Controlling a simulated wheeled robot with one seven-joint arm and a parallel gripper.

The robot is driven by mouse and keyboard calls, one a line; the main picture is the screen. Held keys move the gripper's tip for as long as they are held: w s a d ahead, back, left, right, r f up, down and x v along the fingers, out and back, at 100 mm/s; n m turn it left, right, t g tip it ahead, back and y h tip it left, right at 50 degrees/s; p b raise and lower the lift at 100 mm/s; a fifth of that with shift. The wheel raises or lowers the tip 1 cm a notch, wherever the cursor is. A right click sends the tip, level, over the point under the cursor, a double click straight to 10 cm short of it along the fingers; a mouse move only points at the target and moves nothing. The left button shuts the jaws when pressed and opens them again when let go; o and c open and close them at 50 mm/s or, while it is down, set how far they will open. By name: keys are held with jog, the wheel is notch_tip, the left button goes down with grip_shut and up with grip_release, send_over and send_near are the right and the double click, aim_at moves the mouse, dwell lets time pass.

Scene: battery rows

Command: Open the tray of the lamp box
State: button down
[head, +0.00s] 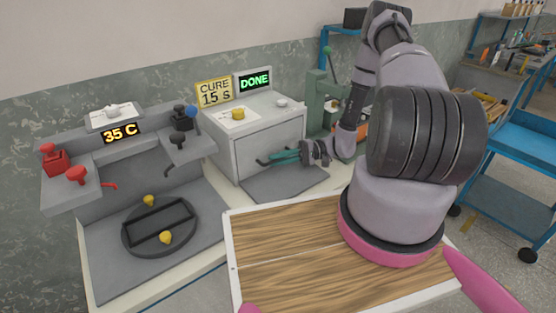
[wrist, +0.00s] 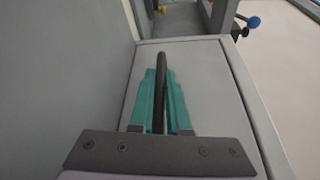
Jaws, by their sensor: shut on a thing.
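The lamp box (head: 240,115) is a pale grey cabinet at the back of the bench in the head view. Its tray front (head: 262,143) looks closed and also fills much of the wrist view (wrist: 207,85). A dark bar handle (wrist: 162,62) stands on the tray front. My gripper (head: 276,159) has teal fingers and reaches the front from the right. In the wrist view its fingers (wrist: 162,88) lie on both sides of the handle, shut on it. The fingers partly hide the handle in the head view.
A sign reading CURE 15 s (head: 213,93) and a DONE display (head: 254,81) stand above the box. A grey mat (head: 285,184) lies before it. A grey fixture with a round dark holder (head: 133,247) is at left. A green press (head: 317,100) stands close on the right.

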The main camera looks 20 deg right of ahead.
dwell(0.5)
jog(key=s+d, duration=0.2)
jog(key=s, duration=0.2)
jog(key=s+d, duration=0.2)
jog(key=s, duration=0.3)
jog(key=s+d, duration=0.2)
jog(key=s, duration=0.3)
jog(key=shift+s, duration=0.1)
jog(key=c, duration=0.9)
grip_release()
jog(key=d, duration=1)
jog(key=shift+d+r, duration=0.35)
jog(key=shift+r, duration=0.05)
